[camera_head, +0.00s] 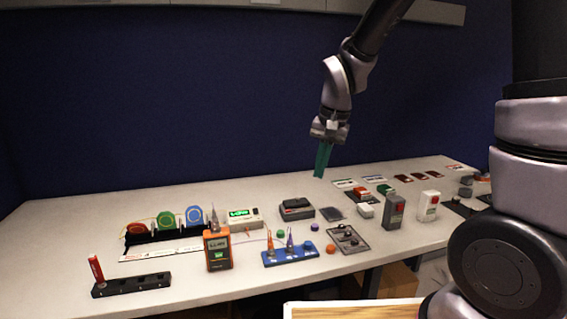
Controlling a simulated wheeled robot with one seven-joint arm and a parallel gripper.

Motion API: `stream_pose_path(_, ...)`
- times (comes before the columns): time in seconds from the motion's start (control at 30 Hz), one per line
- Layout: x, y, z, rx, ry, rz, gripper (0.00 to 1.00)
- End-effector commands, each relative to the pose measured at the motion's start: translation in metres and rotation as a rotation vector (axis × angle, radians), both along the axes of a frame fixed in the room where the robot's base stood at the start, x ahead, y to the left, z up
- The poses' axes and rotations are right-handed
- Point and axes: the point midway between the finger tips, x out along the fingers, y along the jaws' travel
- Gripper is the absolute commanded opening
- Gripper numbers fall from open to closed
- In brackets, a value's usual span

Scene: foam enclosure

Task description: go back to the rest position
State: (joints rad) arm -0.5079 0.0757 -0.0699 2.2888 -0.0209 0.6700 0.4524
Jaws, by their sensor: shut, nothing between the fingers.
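My gripper (321,160) hangs from my arm in the upper middle of the head view. Its teal fingers point down and are shut with nothing between them. It is above the back part of the white table (90,215), apart from the things on it. My arm comes in from the top right, and its large lower links fill the right edge.
The table holds an orange meter (218,250), a black rack with a red marker (130,285), colored spools (165,222), a blue holder (290,254), a black device (296,209) and grey boxes (394,211). A blue wall (150,100) stands behind. The air around my gripper is clear.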

Motion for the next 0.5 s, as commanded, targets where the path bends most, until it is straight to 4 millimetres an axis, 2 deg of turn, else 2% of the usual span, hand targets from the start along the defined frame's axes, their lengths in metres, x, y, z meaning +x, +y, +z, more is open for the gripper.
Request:
stream_pose_path(0.03,-0.002,-0.017,0.023,0.022,-0.037,-0.016,0.00)
stream_pose_path(0.2,-0.022,-0.067,0.082,0.064,-0.143,-0.041,0.00)
stream_pose_path(0.4,-0.062,-0.117,0.135,0.081,-0.283,-0.066,0.00)
stream_pose_path(0.5,-0.084,-0.135,0.153,0.075,-0.347,-0.076,0.00)
